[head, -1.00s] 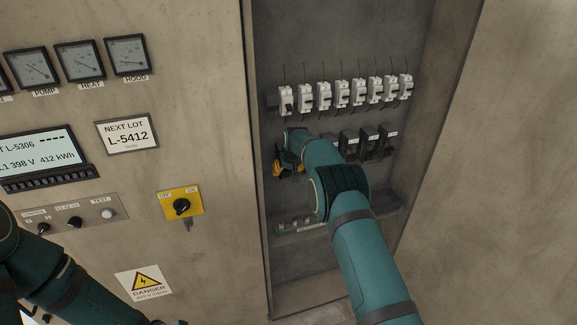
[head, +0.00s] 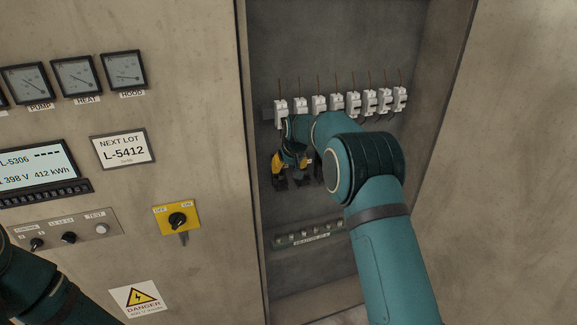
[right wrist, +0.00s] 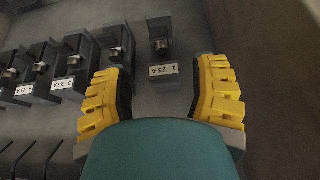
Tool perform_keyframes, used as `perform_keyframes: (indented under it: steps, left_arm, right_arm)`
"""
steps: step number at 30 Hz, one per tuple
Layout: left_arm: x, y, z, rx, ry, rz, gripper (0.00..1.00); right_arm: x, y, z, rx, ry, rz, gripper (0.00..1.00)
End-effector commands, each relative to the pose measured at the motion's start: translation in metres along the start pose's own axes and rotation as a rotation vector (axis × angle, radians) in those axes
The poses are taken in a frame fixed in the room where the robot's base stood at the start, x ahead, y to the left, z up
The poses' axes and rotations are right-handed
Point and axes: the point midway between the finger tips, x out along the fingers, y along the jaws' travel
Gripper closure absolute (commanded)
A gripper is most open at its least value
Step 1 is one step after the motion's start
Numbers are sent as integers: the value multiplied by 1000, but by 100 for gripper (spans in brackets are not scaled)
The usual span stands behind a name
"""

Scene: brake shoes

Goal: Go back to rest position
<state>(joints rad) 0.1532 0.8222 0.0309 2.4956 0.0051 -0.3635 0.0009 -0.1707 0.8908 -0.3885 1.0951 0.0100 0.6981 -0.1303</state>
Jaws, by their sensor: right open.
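My right gripper (head: 291,176) is inside the open cabinet recess, below the row of white breakers. In the right wrist view its yellow-padded fingers (right wrist: 163,98) are spread apart with nothing between them. A black holder (right wrist: 160,38) labelled 25 A lies beyond the fingertips, apart from them. My right arm covers part of the holder row in the head view. My left arm shows at the lower left of the head view; its gripper is out of the picture.
A row of white breakers (head: 337,102) with reddish wires is above my right gripper. More black holders (right wrist: 75,58) stand beside the first. A lower rail (head: 309,236) crosses the recess. The left panel carries meters, a display and a yellow switch (head: 177,217).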

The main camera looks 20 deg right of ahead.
Motion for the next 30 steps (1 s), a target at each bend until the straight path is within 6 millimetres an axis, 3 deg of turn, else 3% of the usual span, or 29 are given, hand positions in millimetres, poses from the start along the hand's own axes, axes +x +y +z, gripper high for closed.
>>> perform_keyframes:
  steps: [7, 11, 14, 18, 21, 26, 30]
  left_arm:
    - [1, 0, 0, 0, 0, 0, 53]
    - [6, -2, 1, 1, -1, 0, 53]
    - [15, -5, 3, 1, -3, -1, 53]
    - [29, -10, 6, 2, -5, -3, 53]
    - [38, -14, 8, 2, -7, -4, 53]
    - [54, -19, 11, 3, -11, -7, 53]
    - [66, -23, 14, 4, -14, -9, 53]
  right_arm:
    - [3, 0, 3, 2, -3, -1, 40]
    - [28, -2, 30, 20, -27, -17, 40]
    - [63, -9, 74, 47, -60, -44, 40]
    - [111, -27, 157, 97, -113, -91, 40]
    - [134, -45, 220, 129, -149, -126, 40]
    - [148, -77, 320, 181, -208, -180, 40]
    - [141, -106, 403, 221, -254, -226, 40]
